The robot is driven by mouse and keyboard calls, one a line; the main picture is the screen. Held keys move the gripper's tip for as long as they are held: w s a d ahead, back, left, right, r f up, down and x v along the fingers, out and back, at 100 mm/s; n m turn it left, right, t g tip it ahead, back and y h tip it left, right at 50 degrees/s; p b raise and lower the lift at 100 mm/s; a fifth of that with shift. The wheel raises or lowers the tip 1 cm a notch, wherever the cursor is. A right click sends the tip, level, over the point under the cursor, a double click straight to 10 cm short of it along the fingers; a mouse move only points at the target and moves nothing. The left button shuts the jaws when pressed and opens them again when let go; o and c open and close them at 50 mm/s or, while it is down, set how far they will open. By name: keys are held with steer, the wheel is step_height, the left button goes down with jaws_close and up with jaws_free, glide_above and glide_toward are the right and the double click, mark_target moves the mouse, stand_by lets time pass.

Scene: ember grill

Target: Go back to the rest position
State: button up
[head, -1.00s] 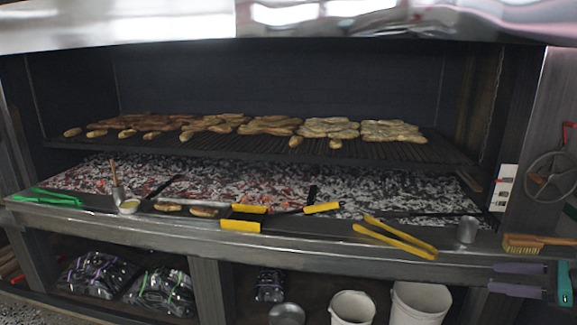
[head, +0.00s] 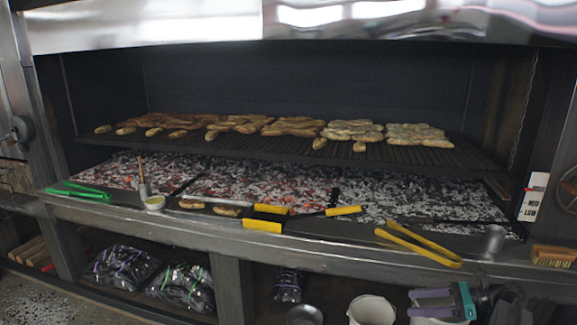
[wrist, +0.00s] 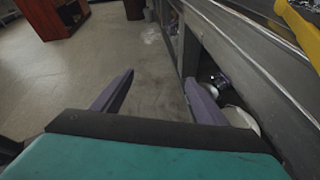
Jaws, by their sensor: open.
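My gripper (head: 412,303) shows at the lower right of the head view, with two purple fingers and a teal body. It is in front of the grill's front ledge and below its top. In the wrist view its two fingers (wrist: 158,78) are spread apart with nothing between them, over the grey floor (wrist: 85,75). The ledge's dark side runs along the right of that view.
On the steel ledge lie yellow tongs (head: 418,244), a metal cup (head: 494,240), a brush (head: 554,256), green tongs (head: 78,190) and a small bowl (head: 154,202). White buckets (head: 371,311) stand below. Food lies on the grate (head: 270,148). Open floor shows left in the wrist view.

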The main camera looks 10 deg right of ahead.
steer(key=s+a+f+n+g, duration=0.2)
steer(key=a+f+g, duration=0.2)
steer(key=a+f, duration=0.8)
steer(key=s+a+f+n+g, duration=0.3)
steer(key=a+f, duration=0.6)
steer(key=a, duration=0.7)
steer(key=s+a+f+n+g+h, duration=0.4)
steer(key=s+a+f+n+g, duration=0.1)
steer(key=s+a+f, duration=0.7)
steer(key=s+d+f+n+g+h+p, duration=0.1)
steer(key=s+f+n+h, duration=0.25)
steer(key=s, duration=0.55)
steer(key=s+d+f+n+t+h, duration=0.1)
steer(key=s+d+f+n+h, duration=0.2)
steer(key=d+n, duration=0.5)
step_height(320, 180, down, 2)
steer(key=n+h, duration=0.1)
steer(key=n, duration=0.3)
steer(key=shift+s+d+n+h, duration=0.2)
steer(key=shift+d+n+h, duration=0.15)
steer(key=shift+f, duration=0.1)
